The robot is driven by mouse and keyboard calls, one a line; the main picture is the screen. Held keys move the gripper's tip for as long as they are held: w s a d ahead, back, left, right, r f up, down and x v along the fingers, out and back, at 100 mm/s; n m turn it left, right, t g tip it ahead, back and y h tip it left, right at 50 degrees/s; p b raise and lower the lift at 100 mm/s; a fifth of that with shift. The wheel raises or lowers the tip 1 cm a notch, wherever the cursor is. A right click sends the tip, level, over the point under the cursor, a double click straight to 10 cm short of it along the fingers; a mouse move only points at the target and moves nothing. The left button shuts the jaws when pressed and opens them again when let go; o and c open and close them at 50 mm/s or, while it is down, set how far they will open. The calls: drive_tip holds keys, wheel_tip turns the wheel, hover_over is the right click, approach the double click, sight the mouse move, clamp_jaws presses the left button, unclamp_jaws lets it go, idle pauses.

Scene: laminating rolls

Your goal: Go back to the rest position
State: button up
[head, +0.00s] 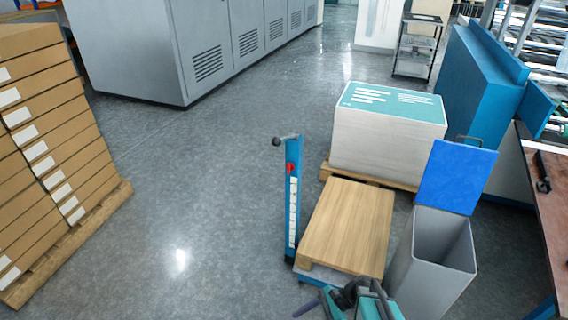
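A teal and black shape at the bottom edge of the head view, right of centre, looks like part of my arm. It is cut off by the frame, and I cannot make out the fingertips of my gripper or whether anything is held. It overlaps the near edge of a wooden-topped pallet (348,222), which sits on a low blue lift. The lift's blue post (293,215) stands upright at the left of the pallet, with a red button and a handle on top.
A grey bin (433,255) with a raised blue lid (456,178) stands right of the pallet. Behind is a wrapped stack (388,135) with a teal top. A table edge (545,215) is at the right. Stacked cartons (50,150) stand left; grey cabinets (200,45) stand behind. The central floor is clear.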

drive_tip(key=s+f+n+g+h, duration=0.3)
drive_tip(key=s+f+n, duration=0.15)
drive_tip(key=s, duration=0.45)
drive_tip(key=s+d+f+n+h, duration=0.1)
drive_tip(key=s+d+n+h, duration=0.1)
drive_tip(key=d+n, duration=0.3)
drive_tip(key=s+d+f+n+h, duration=0.2)
drive_tip(key=d+n+h, duration=0.3)
drive_tip(key=n, duration=0.2)
drive_tip(key=shift+d+p, duration=0.3)
drive_tip(key=shift+s, duration=0.1)
